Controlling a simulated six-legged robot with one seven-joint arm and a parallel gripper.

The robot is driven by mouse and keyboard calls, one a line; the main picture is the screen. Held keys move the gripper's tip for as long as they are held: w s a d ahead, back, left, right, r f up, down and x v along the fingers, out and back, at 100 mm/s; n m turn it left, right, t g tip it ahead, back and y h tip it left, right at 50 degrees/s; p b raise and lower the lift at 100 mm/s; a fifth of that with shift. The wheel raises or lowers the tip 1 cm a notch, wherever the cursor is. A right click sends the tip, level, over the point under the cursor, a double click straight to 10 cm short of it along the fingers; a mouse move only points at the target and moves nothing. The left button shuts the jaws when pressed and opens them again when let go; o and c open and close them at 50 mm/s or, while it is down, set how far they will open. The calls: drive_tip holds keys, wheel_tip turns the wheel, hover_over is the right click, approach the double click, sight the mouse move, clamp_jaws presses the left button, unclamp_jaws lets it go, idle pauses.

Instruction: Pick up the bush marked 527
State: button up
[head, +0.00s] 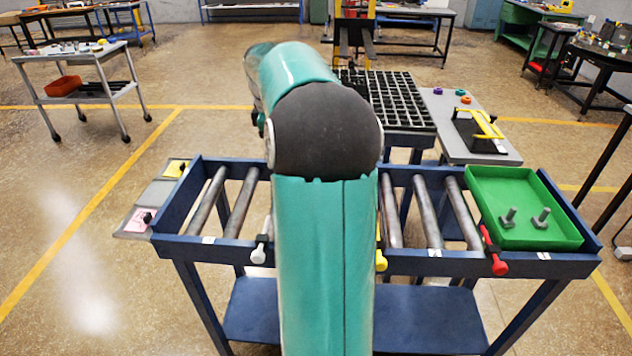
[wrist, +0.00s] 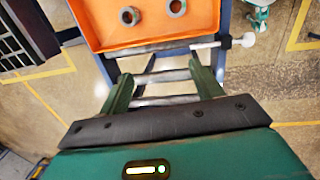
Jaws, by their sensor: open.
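Two grey ring-shaped bushes show at the top of the wrist view, a left one (wrist: 130,16) and a right one (wrist: 176,7), the latter near the frame's upper edge. Both lie in an orange tray (wrist: 110,38). No number can be read on either, so I cannot tell which is 527. My gripper (wrist: 160,72) is open and empty, above the bare rollers (wrist: 165,100) and short of the tray. In the head view my arm hides the gripper, the orange tray and the bushes.
The blue roller stand (head: 530,262) carries a green tray (head: 490,190) with two bolts at right. White (head: 258,250), yellow (head: 381,262) and red (head: 497,262) knobs stick out in front. Behind are a black grid tray (head: 400,98) and a grey table (head: 450,145).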

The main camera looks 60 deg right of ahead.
drive_tip(key=s+d+f+y, duration=0.1)
drive_tip(key=s+d+f, duration=0.2)
drive_tip(key=s+d, duration=0.35)
drive_tip(key=s+d+f, duration=0.3)
drive_tip(key=s+d, duration=0.1)
drive_tip(key=d, duration=0.5)
drive_tip(key=shift+n, duration=0.4)
wheel_tip(320, 180, down, 8)
drive_tip(key=shift+r, duration=0.1)
wheel_tip(320, 180, down, 6)
drive_tip(key=shift+s+a+r, duration=0.1)
drive_tip(key=shift+a, duration=0.05)
drive_tip(key=shift+r, duration=0.1)
drive_tip(key=c, duration=1.3)
drive_tip(key=shift+o, duration=0.2)
